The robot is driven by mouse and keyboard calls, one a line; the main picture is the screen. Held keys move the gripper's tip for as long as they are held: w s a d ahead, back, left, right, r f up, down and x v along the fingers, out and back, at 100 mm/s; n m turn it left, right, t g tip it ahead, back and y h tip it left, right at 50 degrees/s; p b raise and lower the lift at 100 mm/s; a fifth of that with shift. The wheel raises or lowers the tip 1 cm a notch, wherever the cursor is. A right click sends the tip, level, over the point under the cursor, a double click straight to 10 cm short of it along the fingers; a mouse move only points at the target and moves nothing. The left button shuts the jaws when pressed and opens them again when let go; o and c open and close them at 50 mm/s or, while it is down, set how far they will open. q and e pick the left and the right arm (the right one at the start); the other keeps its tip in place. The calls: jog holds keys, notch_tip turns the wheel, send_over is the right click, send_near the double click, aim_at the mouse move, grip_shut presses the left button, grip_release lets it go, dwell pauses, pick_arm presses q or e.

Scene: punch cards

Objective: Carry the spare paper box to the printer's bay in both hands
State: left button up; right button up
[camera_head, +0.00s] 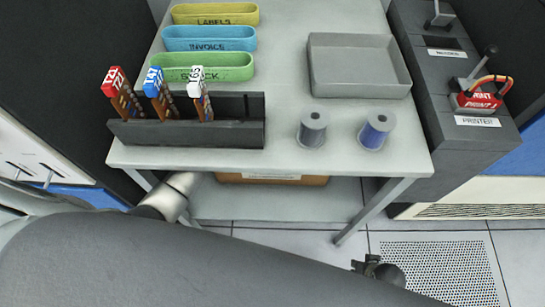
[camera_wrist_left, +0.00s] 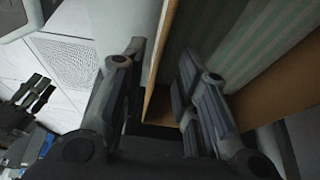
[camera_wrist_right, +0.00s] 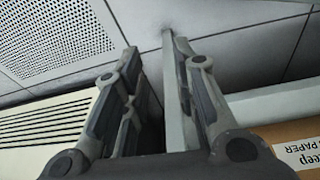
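The cardboard paper box (camera_head: 272,180) sits on the lower shelf under the table, mostly hidden by the tabletop. Its labelled side (camera_wrist_right: 303,156) shows at the lower right of the right wrist view. In the left wrist view, striped paper lies inside the box, and my left gripper (camera_wrist_left: 162,75) is open with one finger on each side of the box's wall (camera_wrist_left: 157,62). The tabletop hides this gripper in the head view. My right gripper (camera_head: 378,268) is open near the table's front right leg, apart from the box; it also shows in the right wrist view (camera_wrist_right: 155,50).
A grey table leg (camera_wrist_right: 176,95) appears between the right gripper's fingers in its wrist view. The grey printer unit (camera_head: 460,140) stands right of the table. Bins, a card rack (camera_head: 190,133), a grey tray (camera_head: 358,88) and two spools occupy the tabletop (camera_head: 285,120).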

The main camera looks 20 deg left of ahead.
pick_arm(q)
jog(key=shift+s, duration=0.1)
pick_arm(e)
jog(key=shift+a, duration=0.15)
